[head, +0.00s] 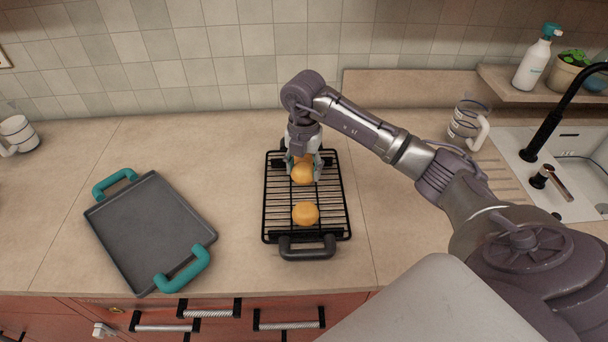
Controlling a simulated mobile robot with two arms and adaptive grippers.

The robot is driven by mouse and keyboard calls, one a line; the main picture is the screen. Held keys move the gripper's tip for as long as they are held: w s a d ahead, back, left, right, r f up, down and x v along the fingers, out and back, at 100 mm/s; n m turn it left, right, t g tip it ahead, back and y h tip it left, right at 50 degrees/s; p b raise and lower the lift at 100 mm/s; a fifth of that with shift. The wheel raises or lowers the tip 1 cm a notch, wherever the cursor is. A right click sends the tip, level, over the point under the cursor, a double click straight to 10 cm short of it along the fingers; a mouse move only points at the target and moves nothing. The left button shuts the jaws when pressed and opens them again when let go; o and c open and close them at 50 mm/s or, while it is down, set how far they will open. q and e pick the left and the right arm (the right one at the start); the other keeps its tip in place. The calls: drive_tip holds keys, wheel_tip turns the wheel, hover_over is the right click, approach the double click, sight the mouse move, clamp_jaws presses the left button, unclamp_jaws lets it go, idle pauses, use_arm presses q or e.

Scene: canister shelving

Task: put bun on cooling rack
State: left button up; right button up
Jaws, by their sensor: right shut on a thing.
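The black wire cooling rack (335,214) lies on the counter in the middle of the head view. One round golden bun (305,213) rests on its near half, apart from the gripper. My right gripper (303,167) points down over the far half of the rack and is shut on a bun (302,175). More orange shows behind that bun between the fingers; I cannot tell whether it is a second bun. The held bun is at or just above the wires; the exact gap is unclear. My left gripper is not in view.
A dark grey tray (150,230) with teal handles lies empty to the left. A glass jug (467,124), a sink (575,160) with a black tap (555,115) and a soap bottle (538,58) are at the right. A white mug (18,133) stands far left. Counter between tray and rack is clear.

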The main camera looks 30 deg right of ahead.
sight(304, 179)
wheel_tip(304, 179, down, 3)
drive_tip(key=shift+f+p, duration=0.2)
drive_tip(key=shift+p, duration=0.55)
drive_tip(key=shift+f, duration=0.25)
drive_tip(key=shift+f, duration=0.2)
drive_tip(key=o, duration=1.2)
drive_tip(key=shift+r, duration=0.1)
drive_tip(key=shift+c, duration=0.2)
drive_tip(key=shift+r, duration=0.1)
